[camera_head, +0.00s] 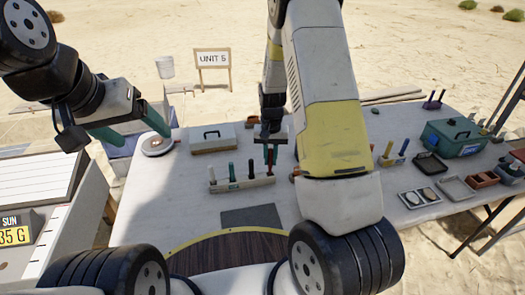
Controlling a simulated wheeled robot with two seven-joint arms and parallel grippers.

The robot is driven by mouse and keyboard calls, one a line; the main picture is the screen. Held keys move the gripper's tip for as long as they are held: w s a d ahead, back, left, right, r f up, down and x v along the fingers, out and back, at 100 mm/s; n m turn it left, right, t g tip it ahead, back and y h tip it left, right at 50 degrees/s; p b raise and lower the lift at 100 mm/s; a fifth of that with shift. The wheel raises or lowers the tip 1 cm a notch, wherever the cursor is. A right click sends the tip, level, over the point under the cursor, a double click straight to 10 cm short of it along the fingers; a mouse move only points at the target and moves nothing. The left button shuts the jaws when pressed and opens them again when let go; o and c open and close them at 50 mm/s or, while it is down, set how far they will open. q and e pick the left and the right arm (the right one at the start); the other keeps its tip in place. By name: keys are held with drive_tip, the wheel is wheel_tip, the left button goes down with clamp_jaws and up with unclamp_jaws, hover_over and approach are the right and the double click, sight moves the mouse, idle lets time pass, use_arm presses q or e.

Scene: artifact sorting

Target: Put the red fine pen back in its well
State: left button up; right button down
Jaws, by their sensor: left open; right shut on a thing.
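A wooden pen rack (242,184) stands near the middle of the table with a few upright dark and teal pens in it. My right gripper (270,150) points down at the rack's right end, partly beside my own large yellow and white arm link. It is shut on a thin upright item with red on it, which appears to be the red fine pen (270,157). The picture is too small to tell whether its tip is in a well or above it. My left gripper (130,127) is open and empty at the table's far left.
A round white dish (154,145) is near my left gripper, with a white case (213,140) to its right. A dark mat (247,216) lies in front of the rack. A green toolbox (452,138), small trays (456,188) and other holders fill the right side.

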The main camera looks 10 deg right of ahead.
drive_tip(key=shift+w+f, duration=0.1)
drive_tip(key=shift+f, duration=1.7)
drive_tip(key=shift+f, duration=0.15)
drive_tip(key=c, duration=1.4)
unclamp_jaws()
drive_tip(key=shift+o, duration=0.2)
wheel_tip(320, 180, up, 12)
drive_tip(key=shift+r, duration=0.1)
wheel_tip(320, 180, up, 10)
drive_tip(key=t+y, duration=0.1)
drive_tip(key=t, duration=0.1)
hover_over(270, 163)
drive_tip(key=s, duration=0.4)
drive_tip(key=s+a+r+n+t, duration=0.1)
drive_tip(key=s+r+t, duration=0.1)
drive_tip(key=s+r, duration=0.4)
drive_tip(key=s+r+n+t+y, duration=0.1)
drive_tip(key=s+r+n+t, duration=0.1)
drive_tip(key=s+r, duration=0.5)
drive_tip(key=s, duration=0.6)
drive_tip(key=shift+a, duration=0.4)
